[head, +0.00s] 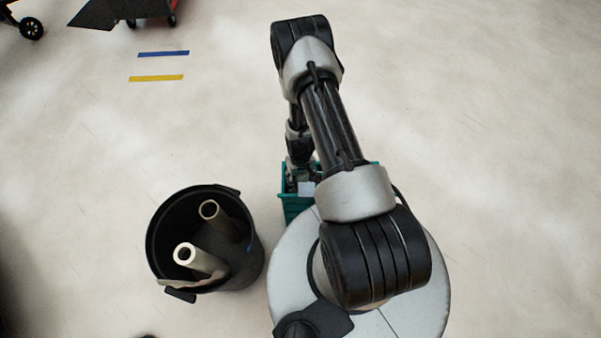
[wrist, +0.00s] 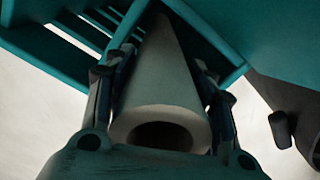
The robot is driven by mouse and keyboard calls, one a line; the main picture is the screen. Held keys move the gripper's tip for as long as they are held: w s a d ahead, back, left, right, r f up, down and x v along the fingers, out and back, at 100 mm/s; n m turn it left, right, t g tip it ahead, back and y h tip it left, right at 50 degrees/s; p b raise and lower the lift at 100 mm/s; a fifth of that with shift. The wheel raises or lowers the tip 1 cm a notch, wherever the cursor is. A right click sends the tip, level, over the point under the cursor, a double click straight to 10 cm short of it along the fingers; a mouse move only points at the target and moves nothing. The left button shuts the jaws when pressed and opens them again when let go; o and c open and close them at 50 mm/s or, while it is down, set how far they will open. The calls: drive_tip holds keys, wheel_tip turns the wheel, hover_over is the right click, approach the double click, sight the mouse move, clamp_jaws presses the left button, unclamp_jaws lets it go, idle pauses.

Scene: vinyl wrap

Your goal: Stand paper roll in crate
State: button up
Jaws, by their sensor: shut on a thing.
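A grey paper roll (wrist: 160,85) with a hollow end fills the middle of the wrist view. My gripper (wrist: 162,90) is shut on it, one finger on each side. The roll's far end points into the teal crate (wrist: 270,35), whose slatted walls surround it. Whether the roll touches the crate floor is hidden. In the head view the crate (head: 291,207) stands on the floor beside my base, mostly covered by my arm. The gripper and the held roll are largely hidden there.
A black bin (head: 252,270) stands left of the crate. It holds a pale roll (head: 205,264) and a brownish roll (head: 218,222), both leaning. Blue tape (head: 163,53) and yellow tape (head: 156,78) mark the floor at upper left. The floor at right is clear.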

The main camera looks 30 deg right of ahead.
drive_tip(key=shift+f, duration=0.5)
drive_tip(key=o, duration=1.7)
wheel_tip(320, 180, up, 12)
drive_tip(key=shift+r, duration=0.1)
